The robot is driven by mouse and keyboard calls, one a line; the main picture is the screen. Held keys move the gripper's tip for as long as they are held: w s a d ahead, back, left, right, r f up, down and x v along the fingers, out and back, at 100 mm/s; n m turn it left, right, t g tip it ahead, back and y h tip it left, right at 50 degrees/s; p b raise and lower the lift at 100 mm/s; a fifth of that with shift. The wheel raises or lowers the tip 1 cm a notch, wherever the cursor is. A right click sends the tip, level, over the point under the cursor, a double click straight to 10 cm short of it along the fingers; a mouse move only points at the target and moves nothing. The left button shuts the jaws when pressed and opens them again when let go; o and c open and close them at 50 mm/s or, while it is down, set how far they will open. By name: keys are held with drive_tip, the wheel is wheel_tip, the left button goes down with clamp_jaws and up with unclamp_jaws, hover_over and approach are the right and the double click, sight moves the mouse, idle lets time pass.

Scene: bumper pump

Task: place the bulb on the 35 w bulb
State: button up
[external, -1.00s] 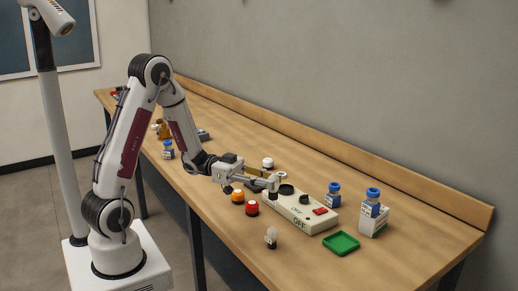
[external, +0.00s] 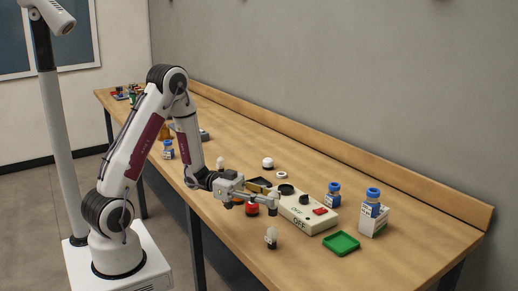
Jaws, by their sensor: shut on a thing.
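A pale bulb with a dark base (external: 271,238) stands upright near the bench's front edge. A second pale bulb-like thing (external: 220,162) stands farther back, behind my arm. I cannot read a 35 W marking on either. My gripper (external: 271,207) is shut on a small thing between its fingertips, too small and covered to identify. It hangs above the bench, just in front of the white switch box's left end and above and behind the front bulb, apart from it.
The white switch box (external: 318,222) has dark round fittings and a red switch. A red-topped jar (external: 252,209) and an orange one sit close beside my gripper. A green tray (external: 341,243) and blue-capped bottles stand right.

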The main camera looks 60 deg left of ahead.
drive_tip(key=shift+f, duration=0.25)
drive_tip(key=shift+f, duration=2)
drive_tip(key=shift+f, duration=0.1)
drive_tip(key=o, duration=1)
drive_tip(key=shift+v, duration=6)
drive_tip(key=shift+w, duration=0.1)
